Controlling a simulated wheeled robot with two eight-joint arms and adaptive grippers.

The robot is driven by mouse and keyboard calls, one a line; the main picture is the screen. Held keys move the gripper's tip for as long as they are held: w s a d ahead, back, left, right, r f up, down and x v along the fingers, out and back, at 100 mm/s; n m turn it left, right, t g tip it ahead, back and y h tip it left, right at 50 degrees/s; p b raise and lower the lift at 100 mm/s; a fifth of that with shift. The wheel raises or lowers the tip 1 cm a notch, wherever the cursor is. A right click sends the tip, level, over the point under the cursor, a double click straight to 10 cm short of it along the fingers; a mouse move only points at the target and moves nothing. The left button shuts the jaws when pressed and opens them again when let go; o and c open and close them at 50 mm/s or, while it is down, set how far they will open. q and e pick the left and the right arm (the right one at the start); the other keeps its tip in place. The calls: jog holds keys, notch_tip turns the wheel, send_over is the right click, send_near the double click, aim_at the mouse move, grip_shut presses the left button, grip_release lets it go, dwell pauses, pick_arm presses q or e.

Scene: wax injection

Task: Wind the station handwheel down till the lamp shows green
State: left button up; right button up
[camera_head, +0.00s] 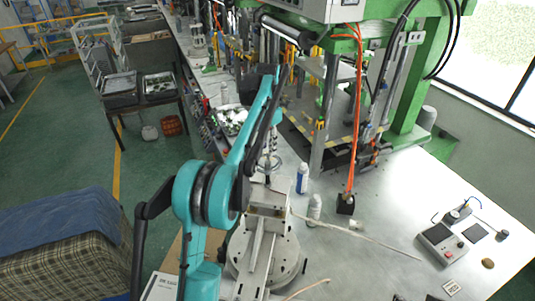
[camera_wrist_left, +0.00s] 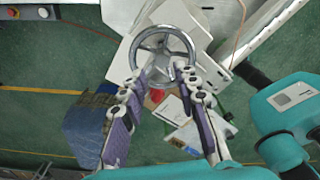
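The handwheel (camera_wrist_left: 187,42), a grey metal ring with spokes, shows in the left wrist view in front of a white machine body. My left gripper (camera_wrist_left: 160,72) is open, its two purple-padded fingers spread on either side of the wheel's lower part. Whether they touch the rim I cannot tell. In the head view I cannot make out the wheel, and my teal left arm covers part of the station there. A grey metal fixture on a round base (camera_head: 285,262) stands beside the arm. I cannot pick out a lit green lamp. My right gripper is not in view.
A white bottle (camera_head: 302,178) stands near the green press (camera_head: 408,110). A control box (camera_head: 440,243) with a red button lies on the bench's right side. A plaid couch (camera_head: 60,245) stands at the left. Papers (camera_wrist_left: 183,137) lie below the wheel.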

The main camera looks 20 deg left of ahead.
aim_at(268, 162)
pick_arm(q)
jog(key=shift+s+d+f, duration=0.15)
jog(key=shift+s+f, duration=0.1)
jog(key=shift+f, duration=0.4)
jog(key=shift+s+d+f, duration=0.15)
jog(key=shift+s+f, duration=0.1)
jog(key=shift+f, duration=0.35)
jog(key=f, duration=0.2)
jog(key=w+f+p, duration=0.1)
jog(key=f, duration=0.1)
jog(key=shift+a, duration=0.3)
jog(key=shift+s+d+r, duration=0.15)
jog(key=shift+s+r, duration=0.05)
jog(key=shift+s, duration=0.05)
jog(key=shift+c, duration=0.7)
grip_shut()
